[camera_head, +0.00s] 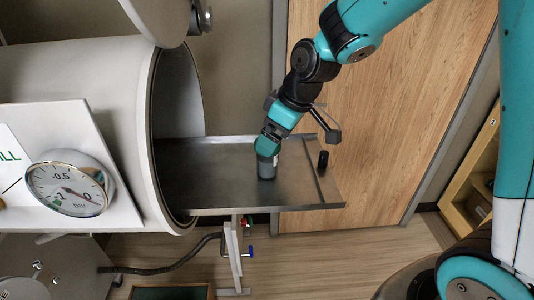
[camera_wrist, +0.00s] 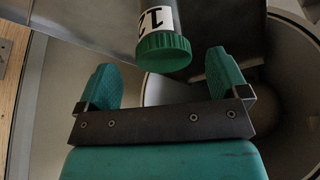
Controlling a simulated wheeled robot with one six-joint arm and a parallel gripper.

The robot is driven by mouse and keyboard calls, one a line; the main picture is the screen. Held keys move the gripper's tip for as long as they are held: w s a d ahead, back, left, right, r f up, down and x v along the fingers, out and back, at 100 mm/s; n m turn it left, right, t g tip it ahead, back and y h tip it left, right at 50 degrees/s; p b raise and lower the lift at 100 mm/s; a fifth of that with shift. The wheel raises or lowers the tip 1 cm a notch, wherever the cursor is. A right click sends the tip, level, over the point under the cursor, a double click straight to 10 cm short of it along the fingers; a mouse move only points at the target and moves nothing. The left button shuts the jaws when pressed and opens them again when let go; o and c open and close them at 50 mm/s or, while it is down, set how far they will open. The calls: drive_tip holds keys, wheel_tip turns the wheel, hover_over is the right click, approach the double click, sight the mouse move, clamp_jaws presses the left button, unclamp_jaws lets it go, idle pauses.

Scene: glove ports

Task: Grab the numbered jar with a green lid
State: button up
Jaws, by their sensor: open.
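The jar (camera_head: 266,169) stands on the metal tray, below my gripper (camera_head: 268,147). Its lid is mostly hidden by the gripper in the head view. In the wrist view the jar has a green ribbed lid (camera_wrist: 163,52) and a white label (camera_wrist: 158,18) with dark figures, upside down and partly cut off, seemingly 12. My gripper (camera_wrist: 162,75) is open, with one green finger on each side of the lid's line and gaps to both. The jaws are empty. Whether the fingertips reach down past the lid is hard to tell.
The metal tray (camera_head: 222,190) sticks out of a round white chamber (camera_head: 160,130) at left. A small black cylinder (camera_head: 323,162) is near the tray's right end. An open round door (camera_head: 165,15) is above the opening. A pressure gauge (camera_head: 68,189) is at left.

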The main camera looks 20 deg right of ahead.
drive_tip(key=shift+p+x, duration=1.25)
drive_tip(key=shift+x, duration=1.45)
drive_tip(key=shift+s, duration=0.15)
drive_tip(key=c, duration=1)
